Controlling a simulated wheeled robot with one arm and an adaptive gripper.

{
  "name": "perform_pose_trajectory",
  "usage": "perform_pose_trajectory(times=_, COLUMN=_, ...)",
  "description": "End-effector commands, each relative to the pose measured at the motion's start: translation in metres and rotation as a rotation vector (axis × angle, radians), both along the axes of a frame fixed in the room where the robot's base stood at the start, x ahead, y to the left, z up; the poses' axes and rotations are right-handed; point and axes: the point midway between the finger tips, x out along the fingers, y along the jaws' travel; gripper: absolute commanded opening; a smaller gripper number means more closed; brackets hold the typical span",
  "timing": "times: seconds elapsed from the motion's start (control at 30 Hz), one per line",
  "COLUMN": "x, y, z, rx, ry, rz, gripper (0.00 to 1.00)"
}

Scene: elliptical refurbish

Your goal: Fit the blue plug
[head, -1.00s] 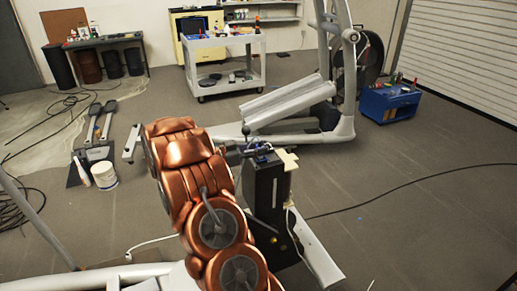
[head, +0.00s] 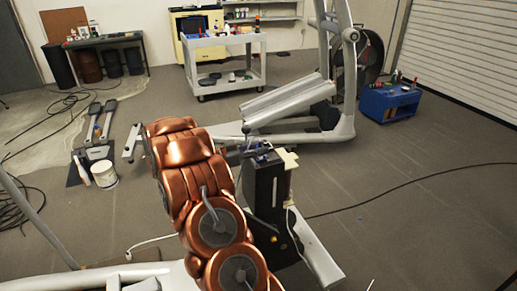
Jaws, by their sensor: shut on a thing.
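A black upright box (head: 264,190) stands on the white machine frame, with a cream block (head: 290,158) at its upper right. A small patch of blue, seemingly the blue plug (head: 263,152), shows at the box's top. My gripper (head: 250,150) is small and dark at the top left of the box, partly hidden behind my copper arm. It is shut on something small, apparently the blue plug. I cannot tell whether the plug is in a socket or just above it.
A white elliptical frame (head: 290,103) stands behind the box. A blue bin (head: 390,103) is at the right and a grey cart (head: 225,64) at the back. A white bucket (head: 105,175) stands at the left. A black cable (head: 420,178) crosses otherwise clear floor at right.

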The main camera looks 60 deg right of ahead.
Motion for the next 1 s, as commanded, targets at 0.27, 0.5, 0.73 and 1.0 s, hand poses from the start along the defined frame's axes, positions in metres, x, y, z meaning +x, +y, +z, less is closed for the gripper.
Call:
perform_pose_trajectory(times=0.27, x=0.0001, y=0.0, z=-0.0027, rx=0.0, ry=0.0, rz=0.0, gripper=0.0)
perform_pose_trajectory(times=0.5, x=0.0001, y=0.0, z=-0.005, rx=0.0, ry=0.0, rz=0.001, gripper=0.0)
perform_pose_trajectory(times=0.73, x=0.0002, y=0.0001, z=-0.0072, rx=0.0, ry=0.0, rz=0.001, gripper=0.0)
perform_pose_trajectory(times=1.0, x=0.0001, y=0.0002, z=-0.0082, rx=0.001, ry=0.0, rz=0.0, gripper=0.32)
